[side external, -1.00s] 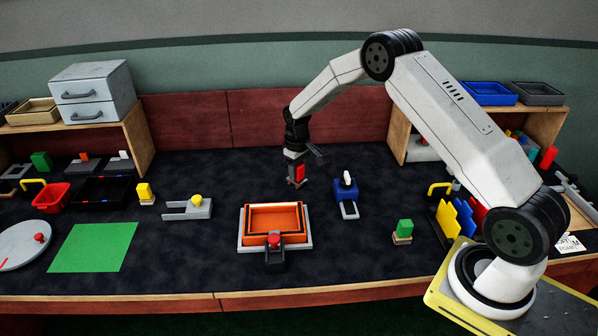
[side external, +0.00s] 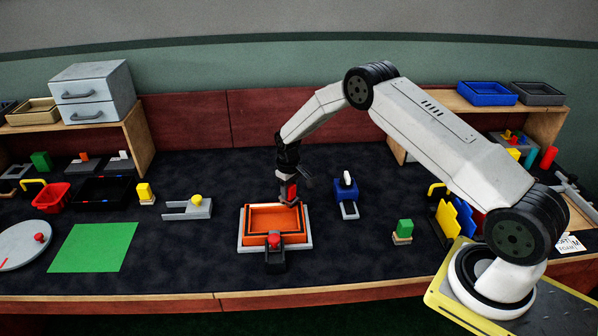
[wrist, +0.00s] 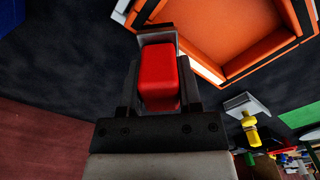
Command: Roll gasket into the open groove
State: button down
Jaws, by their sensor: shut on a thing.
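My gripper (side external: 287,196) is shut on a red-handled tool (wrist: 160,75), which has a grey bracket around its far end; its tip is hard to make out. In the side view the red handle (side external: 291,190) hangs above the back right edge of an orange tray (side external: 275,217); I cannot tell whether the tool touches it. A black strip, likely the gasket (side external: 306,222), runs along the tray's rim, and the groove under it is too small to make out. The tray sits on a pale base plate (side external: 243,244). It shows at the top right of the wrist view (wrist: 215,30).
A clamp with a red knob (side external: 274,240) stands at the tray's front. A blue clamp (side external: 346,190) is right of it; a grey fixture with a yellow knob (side external: 190,209) is left. A green mat (side external: 93,248) lies further left. Dark table around the tray is free.

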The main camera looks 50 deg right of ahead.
jog(key=shift+w+a, duration=4.3)
jog(key=shift+a, duration=0.05)
jog(key=shift+s+d, duration=5.2)
notch_tip(320, 180, up, 8)
